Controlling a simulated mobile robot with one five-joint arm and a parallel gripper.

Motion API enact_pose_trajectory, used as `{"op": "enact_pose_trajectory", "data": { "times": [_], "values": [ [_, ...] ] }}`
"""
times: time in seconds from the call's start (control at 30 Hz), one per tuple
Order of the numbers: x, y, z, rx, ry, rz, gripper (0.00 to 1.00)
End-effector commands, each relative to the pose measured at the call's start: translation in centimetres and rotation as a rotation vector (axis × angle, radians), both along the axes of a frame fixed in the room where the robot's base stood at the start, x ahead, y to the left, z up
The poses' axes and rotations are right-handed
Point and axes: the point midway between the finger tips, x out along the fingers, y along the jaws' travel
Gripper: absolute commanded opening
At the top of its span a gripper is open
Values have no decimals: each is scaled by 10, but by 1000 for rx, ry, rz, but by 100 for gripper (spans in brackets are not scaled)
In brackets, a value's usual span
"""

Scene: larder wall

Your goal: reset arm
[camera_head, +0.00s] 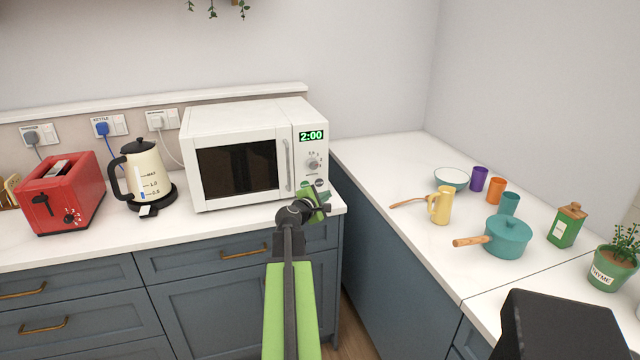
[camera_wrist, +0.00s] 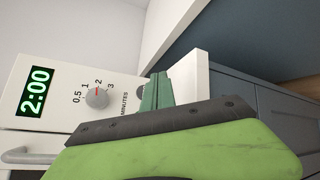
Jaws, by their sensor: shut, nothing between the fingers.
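My gripper (camera_head: 318,194) is in front of the lower right of the white microwave (camera_head: 238,110), near its control panel. In the wrist view my gripper's green fingers (camera_wrist: 157,92) are together and hold nothing. The microwave's display reads 2:00 (camera_head: 311,136), and its door is closed. In the wrist view the dial (camera_wrist: 97,97) points near 2 on the minutes scale. My fingers hide part of the panel below the dial. I cannot tell whether they touch it.
A cream kettle (camera_head: 146,171) and red toaster (camera_head: 63,196) stand left of the microwave. On the right counter are a yellow jug (camera_head: 441,206), teal pot (camera_head: 508,238), bowl (camera_head: 451,179), coloured cups and a thyme pot (camera_head: 611,270). Open space lies above the right counter.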

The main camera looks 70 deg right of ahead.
Motion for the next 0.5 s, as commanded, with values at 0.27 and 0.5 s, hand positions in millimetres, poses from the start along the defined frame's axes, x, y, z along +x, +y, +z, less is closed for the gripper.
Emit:
{"op": "enact_pose_trajectory", "data": {
  "times": [0.27,0.5],
  "values": [
    [0,0,0,0,0,0,0],
    [24,16,6,17,-64,9,0]
  ]
}}
